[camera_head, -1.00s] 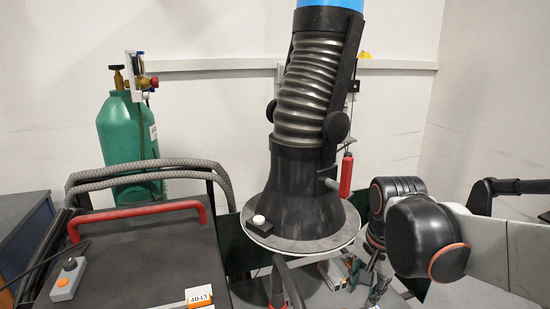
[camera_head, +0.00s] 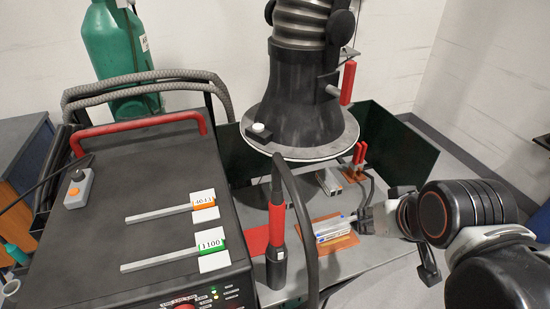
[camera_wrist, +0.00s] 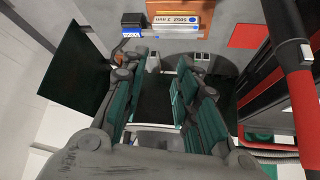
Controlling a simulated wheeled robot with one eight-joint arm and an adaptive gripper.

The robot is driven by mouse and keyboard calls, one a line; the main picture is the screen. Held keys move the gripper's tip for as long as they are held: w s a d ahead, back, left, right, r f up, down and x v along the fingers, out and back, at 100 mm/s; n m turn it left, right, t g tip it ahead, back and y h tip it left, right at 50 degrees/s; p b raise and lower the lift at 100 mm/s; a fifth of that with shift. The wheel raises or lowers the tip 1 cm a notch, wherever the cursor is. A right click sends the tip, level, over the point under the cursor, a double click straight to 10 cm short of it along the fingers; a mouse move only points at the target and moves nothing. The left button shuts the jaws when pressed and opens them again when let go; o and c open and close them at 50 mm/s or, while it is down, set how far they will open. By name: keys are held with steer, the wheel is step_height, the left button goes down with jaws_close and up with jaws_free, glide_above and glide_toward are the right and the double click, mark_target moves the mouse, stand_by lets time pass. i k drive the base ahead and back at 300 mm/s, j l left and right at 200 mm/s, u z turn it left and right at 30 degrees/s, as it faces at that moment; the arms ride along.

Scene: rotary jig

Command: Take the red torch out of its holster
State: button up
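The red torch (camera_head: 276,225) stands upright at the front of the bench. Its lower end is in a black holster (camera_head: 276,270), and a dark cable arches beside it. In the wrist view the torch (camera_wrist: 301,90) shows in part along the right edge. My gripper (camera_head: 367,216) is to the right of the torch, apart from it, beside the labelled plates. In the wrist view my gripper (camera_wrist: 158,95) has its green-padded fingers spread with nothing seen between them.
Labelled plates (camera_head: 332,229) lie on an orange mat close to my gripper. A large black hood (camera_head: 300,105) with a round rim hangs over the bench. A dark machine (camera_head: 140,235) with a red handle stands left. Red-handled pliers (camera_head: 358,155) stand at the back right.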

mark_target(277, 205)
steer(key=k+j+z, duration=0.2)
steer(key=k, duration=0.2)
steer(key=k+j+z, duration=0.15)
steer(key=k+j, duration=0.15)
steer(key=k+j+z, duration=0.2)
steer(key=k, duration=0.3)
steer(key=l, duration=0.1)
